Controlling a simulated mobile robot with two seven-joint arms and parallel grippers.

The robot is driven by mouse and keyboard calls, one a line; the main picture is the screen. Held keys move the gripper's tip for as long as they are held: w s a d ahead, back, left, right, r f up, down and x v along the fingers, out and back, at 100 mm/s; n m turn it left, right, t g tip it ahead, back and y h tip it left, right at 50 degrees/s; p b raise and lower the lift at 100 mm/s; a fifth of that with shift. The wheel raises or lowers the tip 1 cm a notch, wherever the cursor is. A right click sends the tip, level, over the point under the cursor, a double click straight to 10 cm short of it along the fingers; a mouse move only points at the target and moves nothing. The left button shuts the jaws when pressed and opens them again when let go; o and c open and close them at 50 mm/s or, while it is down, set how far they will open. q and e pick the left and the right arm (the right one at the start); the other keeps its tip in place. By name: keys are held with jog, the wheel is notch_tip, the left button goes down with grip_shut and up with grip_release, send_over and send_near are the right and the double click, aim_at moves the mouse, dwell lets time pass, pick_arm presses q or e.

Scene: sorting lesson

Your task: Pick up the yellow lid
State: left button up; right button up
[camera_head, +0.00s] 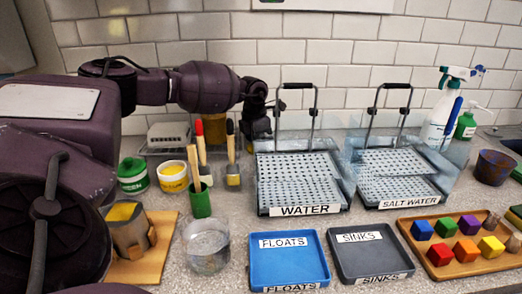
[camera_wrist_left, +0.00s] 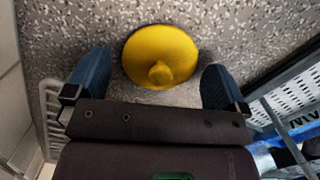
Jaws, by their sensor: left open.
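The yellow lid (camera_wrist_left: 160,57) is a round, shallow dome with a small knob, lying on the speckled counter in the left wrist view. My left gripper (camera_wrist_left: 155,82) is open above it, with one blue fingertip on each side of the lid and a gap to both. It holds nothing. In the head view my left gripper (camera_head: 260,126) is at the back, beside the water tank near the tiled wall. I cannot make out the lid clearly in the head view. My right gripper is not in view.
The water tank (camera_head: 263,192) is close right of the left gripper, and a wire rack (camera_wrist_left: 52,112) is at its left. Blue (camera_head: 288,262) and grey (camera_head: 369,259) trays lie nearer.

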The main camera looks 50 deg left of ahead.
pick_arm(q)
jog(key=shift+f, duration=0.1)
jog(key=c, duration=0.8)
jog(key=shift+c, duration=0.2)
